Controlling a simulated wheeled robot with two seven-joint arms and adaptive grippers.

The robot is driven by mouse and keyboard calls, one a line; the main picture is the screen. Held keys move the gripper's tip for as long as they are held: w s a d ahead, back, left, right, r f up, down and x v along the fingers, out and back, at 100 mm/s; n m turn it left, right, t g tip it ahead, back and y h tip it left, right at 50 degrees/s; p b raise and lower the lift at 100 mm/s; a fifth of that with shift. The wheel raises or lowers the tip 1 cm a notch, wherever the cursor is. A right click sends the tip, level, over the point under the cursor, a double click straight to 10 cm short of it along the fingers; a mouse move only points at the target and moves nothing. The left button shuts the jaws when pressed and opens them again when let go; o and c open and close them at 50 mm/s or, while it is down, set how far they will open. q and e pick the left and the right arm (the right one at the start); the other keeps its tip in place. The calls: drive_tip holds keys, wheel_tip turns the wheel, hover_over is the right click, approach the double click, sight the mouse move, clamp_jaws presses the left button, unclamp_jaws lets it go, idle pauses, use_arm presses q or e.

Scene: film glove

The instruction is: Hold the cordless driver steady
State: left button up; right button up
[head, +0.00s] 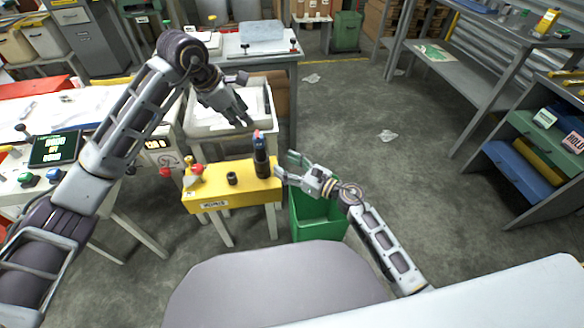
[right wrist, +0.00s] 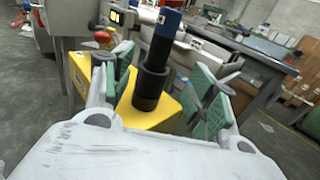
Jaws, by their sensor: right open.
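The cordless driver (head: 260,145), dark with a blue section and a red tip, stands upright at the right end of a small yellow stand (head: 215,200). In the right wrist view the driver (right wrist: 163,42) rises from a wider black collar (right wrist: 150,88). My right gripper (head: 286,164) is open just right of the driver. Its green-padded fingers (right wrist: 163,80) appear on either side of the collar, with gaps; I see no contact. My left gripper (head: 238,112) hangs above and left of the driver, apart from it; whether its fingers are open is unclear.
A short black cylinder (head: 232,178) and a red knob (head: 197,169) sit on the yellow stand. A green bin (head: 318,218) stands below my right gripper. A white tray table (head: 200,122) is behind the stand. The floor to the right is mostly clear.

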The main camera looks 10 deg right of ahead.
sight(264, 153)
drive_tip(key=shift+x, duration=5.8)
